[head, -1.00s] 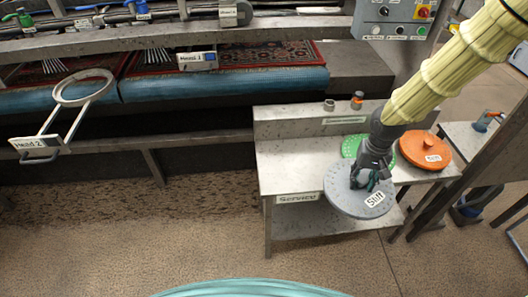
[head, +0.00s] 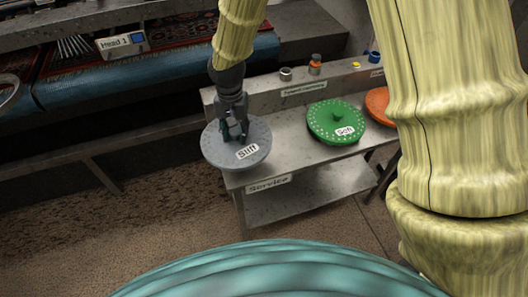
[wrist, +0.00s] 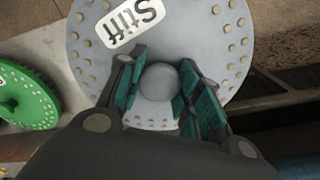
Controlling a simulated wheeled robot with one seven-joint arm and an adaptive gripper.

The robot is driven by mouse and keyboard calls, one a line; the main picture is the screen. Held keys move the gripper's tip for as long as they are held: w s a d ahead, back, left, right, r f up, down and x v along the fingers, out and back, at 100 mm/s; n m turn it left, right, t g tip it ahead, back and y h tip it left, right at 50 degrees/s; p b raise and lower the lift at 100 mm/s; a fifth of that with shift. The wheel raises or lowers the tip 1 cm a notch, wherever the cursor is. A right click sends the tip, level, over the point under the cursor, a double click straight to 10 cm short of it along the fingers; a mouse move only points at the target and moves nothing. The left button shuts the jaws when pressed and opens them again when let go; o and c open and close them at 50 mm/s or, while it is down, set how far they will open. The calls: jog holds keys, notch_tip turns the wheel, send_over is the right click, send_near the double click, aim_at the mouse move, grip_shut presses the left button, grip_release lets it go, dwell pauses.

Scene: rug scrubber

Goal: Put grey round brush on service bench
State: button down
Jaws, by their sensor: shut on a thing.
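The grey round brush (head: 213,155), labelled "Stiff", is at the left front corner of the service bench (head: 285,152) in the head view. Its left part reaches out past the bench edge. I cannot tell its exact height above the top. My gripper (head: 236,133) points down and is shut on the brush's central knob. In the wrist view the grey disc (wrist: 205,35) lies face-on, with the round knob between the gripper's two fingers (wrist: 158,88). The fingers and my wrist hide part of the disc.
A green brush (head: 335,117) labelled "Soft" lies on the bench, with an orange brush (head: 380,104) to its right. Small items, including an orange-capped one (head: 315,65), stand on the back ledge. Bare bench top shows between the grey and green brushes. The rug machine (head: 150,88) stands behind.

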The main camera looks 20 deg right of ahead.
aim_at(221, 143)
jog(key=a+f+m+b, duration=0.1)
jog(key=a+m, duration=0.1)
jog(key=a, duration=0.1)
jog(key=a+f+m+b, duration=0.1)
jog(key=a, duration=0.1)
jog(key=shift+s+f+b, duration=0.25)
jog(key=shift+f+b, duration=0.1)
jog(key=w+d+p, duration=0.1)
jog(key=d, duration=0.4)
jog(key=w+d+f+p, duration=0.1)
jog(key=w+d, duration=0.1)
jog(key=d, duration=0.3)
jog(key=w+d, duration=0.1)
jog(key=d, duration=0.4)
jog(key=shift+w+d+f+p, duration=0.1)
jog(key=shift+w+f+p, duration=0.1)
jog(key=shift+w+p, duration=0.15)
jog(key=shift+f+p, duration=0.45)
jog(key=shift+f, duration=1.35)
jog(key=c, duration=1.4)
grip_release()
jog(key=shift+f, duration=0.15)
jog(key=o, duration=0.4)
jog(key=shift+s, duration=0.1)
jog(key=shift+o, duration=0.2)
notch_tip(221, 143, up, 12)
jog(key=b, duration=0.1)
jog(key=shift+b, duration=0.35)
